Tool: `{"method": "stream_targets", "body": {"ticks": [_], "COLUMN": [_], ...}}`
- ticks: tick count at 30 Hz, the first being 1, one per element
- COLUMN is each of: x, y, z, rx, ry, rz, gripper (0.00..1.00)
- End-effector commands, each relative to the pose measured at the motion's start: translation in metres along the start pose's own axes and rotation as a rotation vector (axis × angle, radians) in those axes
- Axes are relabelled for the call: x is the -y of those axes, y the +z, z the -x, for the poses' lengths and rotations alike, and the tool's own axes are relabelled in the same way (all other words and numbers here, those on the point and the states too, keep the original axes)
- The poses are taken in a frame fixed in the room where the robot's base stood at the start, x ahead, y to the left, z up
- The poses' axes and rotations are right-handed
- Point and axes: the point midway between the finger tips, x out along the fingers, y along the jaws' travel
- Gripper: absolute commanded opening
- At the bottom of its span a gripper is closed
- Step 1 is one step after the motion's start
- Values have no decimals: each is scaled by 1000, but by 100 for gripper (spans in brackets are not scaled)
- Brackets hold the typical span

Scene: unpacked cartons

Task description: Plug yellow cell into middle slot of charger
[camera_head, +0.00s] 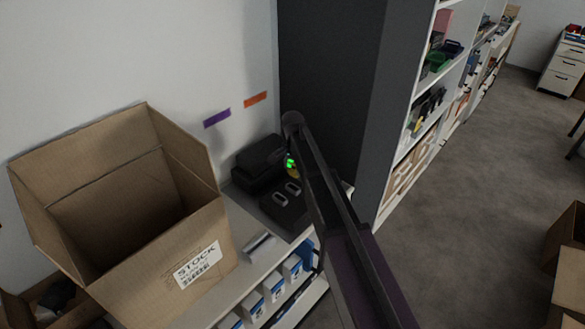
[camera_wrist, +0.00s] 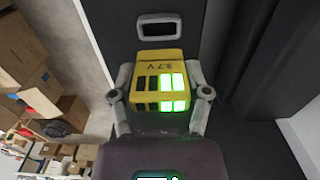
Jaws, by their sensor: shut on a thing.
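The yellow cell (camera_wrist: 158,66) is marked 3.7V and has green lit bars. It sits between the two fingers of my gripper (camera_wrist: 160,90), which is shut on it. In the head view a small part of the yellow cell (camera_head: 293,172) shows beside my arm, at the far end of the dark charger (camera_head: 270,211). Two light-rimmed slots (camera_head: 280,198) of the charger show nearer than the cell. In the wrist view one light-rimmed slot (camera_wrist: 160,18) is clear just above the cell. My arm hides part of the charger. I cannot tell whether the cell touches it.
A black case (camera_head: 258,163) stands behind the charger. An open carton (camera_head: 190,225) marked STOCK is at left on the white shelf unit (camera_head: 215,290). A small grey item (camera_head: 260,245) lies in front of the charger. A dark panel (camera_head: 325,85) rises behind at right.

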Motion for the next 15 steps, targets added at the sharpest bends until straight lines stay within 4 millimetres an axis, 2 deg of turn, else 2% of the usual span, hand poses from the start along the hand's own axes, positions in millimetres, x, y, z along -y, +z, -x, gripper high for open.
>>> {"method": "stream_targets", "body": {"ticks": [15], "x": [0], "y": [-1], "z": [-29], "rx": [0], "ry": [0], "rz": [0], "gripper": [1]}}
